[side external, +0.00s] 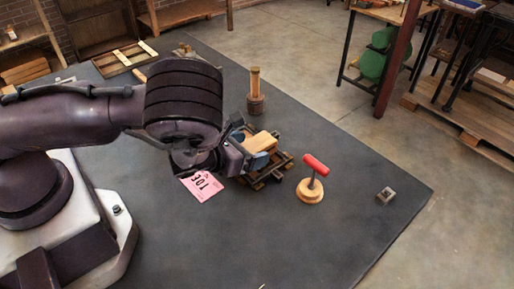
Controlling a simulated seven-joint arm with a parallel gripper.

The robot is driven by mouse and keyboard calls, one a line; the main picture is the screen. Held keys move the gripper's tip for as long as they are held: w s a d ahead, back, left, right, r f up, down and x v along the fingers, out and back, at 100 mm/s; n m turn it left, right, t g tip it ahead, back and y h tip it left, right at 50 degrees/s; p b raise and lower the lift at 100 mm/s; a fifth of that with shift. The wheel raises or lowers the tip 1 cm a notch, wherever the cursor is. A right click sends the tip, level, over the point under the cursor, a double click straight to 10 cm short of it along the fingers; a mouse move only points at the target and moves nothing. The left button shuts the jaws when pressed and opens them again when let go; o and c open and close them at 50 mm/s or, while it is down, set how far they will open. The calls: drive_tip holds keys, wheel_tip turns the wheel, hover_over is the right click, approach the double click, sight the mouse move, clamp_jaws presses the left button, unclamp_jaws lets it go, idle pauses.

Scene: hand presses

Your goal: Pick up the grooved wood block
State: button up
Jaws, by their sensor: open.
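A light wood block (261,141) lies on a dark slatted wooden frame (277,176) near the middle of the mat. It looks like the grooved wood block, but I cannot make out a groove at this size. My gripper (250,147) is open, low at the left end of the block, with bluish finger pads on either side of that end. The gripper hides the left part of the block and frame. I cannot tell whether the pads touch the block.
A red-handled press with a round wooden base (310,191) stands close right of the frame. A wooden post on a dark base (255,92) stands behind it. A pink card (202,185) lies in front, a small metal block (386,195) far right. The front mat (240,245) is mostly clear.

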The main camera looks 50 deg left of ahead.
drive_tip(key=shift+w, duration=0.1)
drive_tip(key=c, duration=1.1)
drive_tip(key=shift+o, duration=0.2)
